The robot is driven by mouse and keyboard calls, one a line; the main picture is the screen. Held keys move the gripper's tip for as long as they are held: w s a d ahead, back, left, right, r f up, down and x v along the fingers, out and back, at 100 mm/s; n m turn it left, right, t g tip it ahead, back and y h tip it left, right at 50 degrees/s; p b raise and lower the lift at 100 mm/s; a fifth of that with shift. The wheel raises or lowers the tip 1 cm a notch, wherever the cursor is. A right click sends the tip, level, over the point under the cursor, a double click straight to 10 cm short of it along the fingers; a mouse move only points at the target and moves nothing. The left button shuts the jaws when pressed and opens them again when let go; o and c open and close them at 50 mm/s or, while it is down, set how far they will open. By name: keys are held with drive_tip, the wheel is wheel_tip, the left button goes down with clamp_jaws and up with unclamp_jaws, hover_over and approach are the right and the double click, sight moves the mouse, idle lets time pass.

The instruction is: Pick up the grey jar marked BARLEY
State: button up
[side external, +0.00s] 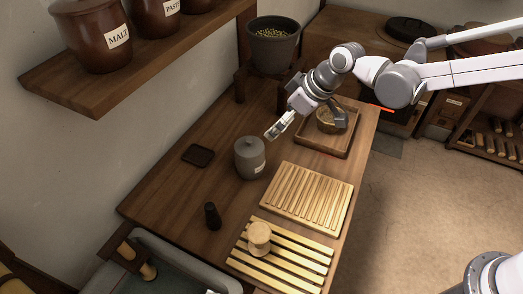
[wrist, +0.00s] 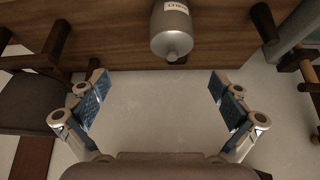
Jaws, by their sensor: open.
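The grey jar (side external: 250,157) stands upright on the wooden counter (side external: 190,212), with a knobbed lid and a pale label too small to read in the side view. My gripper (side external: 278,127) is above the counter, up and to the right of the jar in that view, apart from it. In the wrist view the jar (wrist: 171,32) appears upside down at the top centre, its label partly visible but not clearly legible. My open gripper (wrist: 158,86) has its two blue-padded fingers spread wide, with nothing between them. The jar lies beyond the fingertips.
A dark square coaster (side external: 198,155) lies left of the jar, and a small dark cylinder (side external: 212,216) stands in front. A slatted board (side external: 307,197) and a wooden rack with a pale cylinder (side external: 259,239) are to the right. A grey grain hopper (side external: 273,48) stands behind.

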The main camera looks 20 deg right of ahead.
sight(251, 146)
drive_tip(key=shift+n, duration=0.4)
drive_tip(key=shift+s+a+r+x, duration=0.15)
drive_tip(key=shift+a+x, duration=0.25)
drive_tip(key=shift+x, duration=2)
drive_tip(key=shift+s+a+r+x, duration=0.1)
drive_tip(key=shift+a+x, duration=0.35)
drive_tip(key=shift+x, duration=2)
drive_tip(key=shift+s+a+r+x, duration=0.15)
drive_tip(key=shift+a+x, duration=0.25)
drive_tip(key=shift+x, duration=2)
drive_tip(key=shift+f, duration=0.1)
